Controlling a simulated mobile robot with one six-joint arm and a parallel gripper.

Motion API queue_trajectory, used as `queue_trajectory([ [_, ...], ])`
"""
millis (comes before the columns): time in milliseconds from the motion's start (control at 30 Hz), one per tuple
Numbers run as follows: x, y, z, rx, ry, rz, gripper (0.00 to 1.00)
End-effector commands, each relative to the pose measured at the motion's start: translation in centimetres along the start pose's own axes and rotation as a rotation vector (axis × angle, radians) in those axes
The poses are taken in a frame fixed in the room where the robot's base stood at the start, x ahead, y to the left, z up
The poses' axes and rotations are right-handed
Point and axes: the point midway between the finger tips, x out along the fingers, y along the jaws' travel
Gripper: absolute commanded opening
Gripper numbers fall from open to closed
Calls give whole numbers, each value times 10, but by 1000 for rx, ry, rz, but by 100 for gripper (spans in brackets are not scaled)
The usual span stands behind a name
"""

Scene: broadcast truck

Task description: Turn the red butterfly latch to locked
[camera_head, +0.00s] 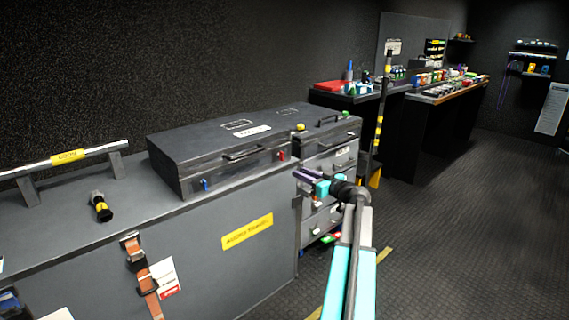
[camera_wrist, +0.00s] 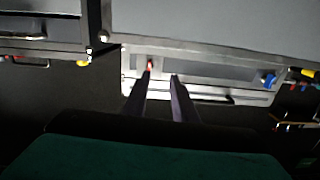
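The red butterfly latch (camera_head: 282,155) is a small red piece on the front of a large grey case, right of its handle. In the wrist view the red latch (camera_wrist: 150,65) shows just beyond the tip of the left finger, which partly covers it. My gripper (camera_head: 299,172) is in front of the case's right end. In the wrist view my gripper's (camera_wrist: 161,76) two dark fingers are apart with nothing between them. I cannot tell whether a finger touches the latch, or which way its wings stand.
The grey case (camera_head: 195,145) lies on a grey bench (camera_head: 185,235). A blue latch (camera_head: 205,185) is at the case's front left, with a handle (camera_head: 243,153) between the latches. A drawer unit (camera_head: 330,165) stands close on the right. Open floor (camera_head: 440,220) lies further right.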

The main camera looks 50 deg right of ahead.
Motion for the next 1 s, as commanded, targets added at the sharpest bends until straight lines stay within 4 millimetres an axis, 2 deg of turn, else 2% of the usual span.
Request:
queue_trajectory([
  [33, -6, 10, -7, -15, 17, 14, 25],
  [133, -13, 19, -18, -32, 39, 30, 25],
  [567, -14, 20, -20, -35, 43, 33, 25],
  [767, -4, 21, -20, -34, 42, 31, 25],
  [1000, 24, 22, -21, -34, 42, 31, 25],
])
